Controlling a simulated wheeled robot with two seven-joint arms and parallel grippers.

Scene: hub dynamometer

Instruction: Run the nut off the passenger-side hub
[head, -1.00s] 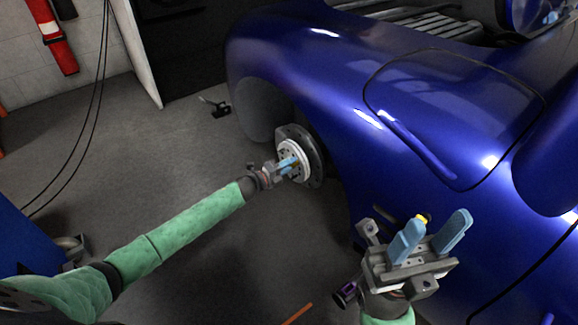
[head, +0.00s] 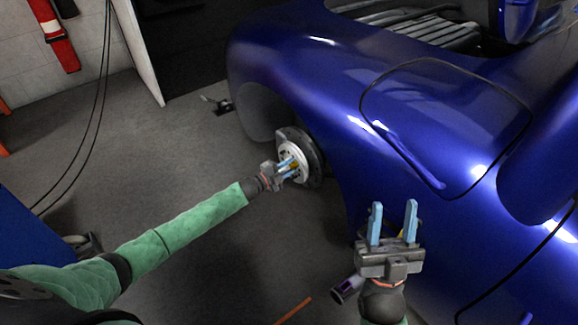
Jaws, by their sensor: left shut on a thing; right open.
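The passenger-side hub (head: 298,152) is a pale round disc with a dark drum or rotor behind it, in the wheel arch of the blue car (head: 330,85). My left gripper (head: 290,166) is at the face of the hub, its blue fingers shut on a small brassy nut (head: 294,167) near the hub's centre. The nut is small and partly hidden by the fingers, so I cannot tell whether it is still on the thread. My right gripper (head: 393,215) is open, fingers pointing up, in front of the car's side and well apart from the hub.
A blue cabinet (head: 28,245) stands at the lower left. An orange strip (head: 293,311) lies on the floor. Cables hang at the left wall.

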